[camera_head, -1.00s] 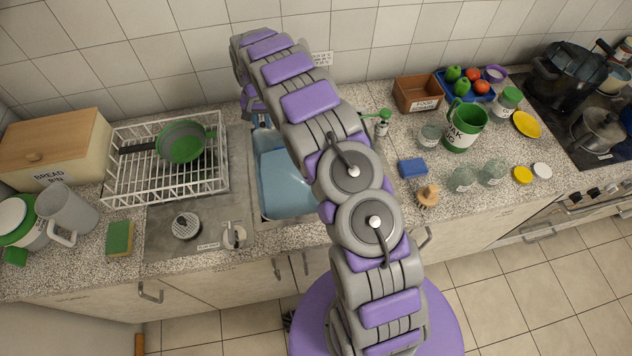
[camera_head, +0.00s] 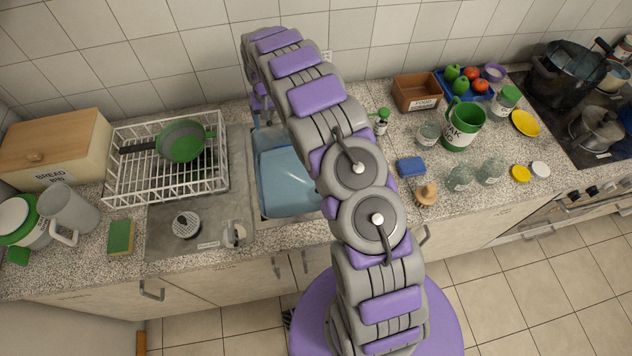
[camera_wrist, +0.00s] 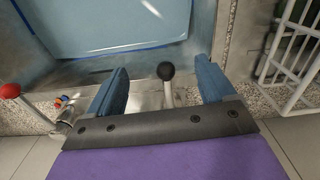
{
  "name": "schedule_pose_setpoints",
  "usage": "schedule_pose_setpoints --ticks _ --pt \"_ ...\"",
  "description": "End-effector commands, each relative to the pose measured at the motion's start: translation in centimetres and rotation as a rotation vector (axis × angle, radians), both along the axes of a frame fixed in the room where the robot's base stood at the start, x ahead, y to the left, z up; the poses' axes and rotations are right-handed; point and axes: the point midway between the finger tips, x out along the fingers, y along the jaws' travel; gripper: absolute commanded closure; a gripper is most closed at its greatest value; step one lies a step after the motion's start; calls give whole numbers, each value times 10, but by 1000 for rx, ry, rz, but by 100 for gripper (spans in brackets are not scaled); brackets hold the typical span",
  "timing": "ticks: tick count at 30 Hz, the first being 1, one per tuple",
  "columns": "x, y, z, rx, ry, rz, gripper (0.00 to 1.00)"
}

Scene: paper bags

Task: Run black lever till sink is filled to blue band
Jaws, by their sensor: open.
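The water level is hard to make out. In the head view the sink (camera_head: 285,185) is partly covered by my arm, and the lever is hidden.
A red-knobbed lever (camera_wrist: 10,91) stands left of my gripper in the wrist view. A white dish rack (camera_head: 165,185) with a green pan stands left of the sink. A soap bottle (camera_head: 381,121) and a blue sponge (camera_head: 411,167) are to its right.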

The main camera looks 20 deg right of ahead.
Motion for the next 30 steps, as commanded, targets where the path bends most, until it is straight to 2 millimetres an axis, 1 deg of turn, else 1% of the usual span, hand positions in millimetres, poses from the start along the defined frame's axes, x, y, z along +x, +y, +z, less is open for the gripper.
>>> schedule_pose_setpoints --ticks 1,3,10,14,30 --pt "0 0 0 0 0 0 11" --pt "0 0 0 0 0 0 5" --pt "0 0 0 0 0 0 4" --pt "0 0 5 1 0 0 4" --pt "1 1 62 1 -3 0 4"
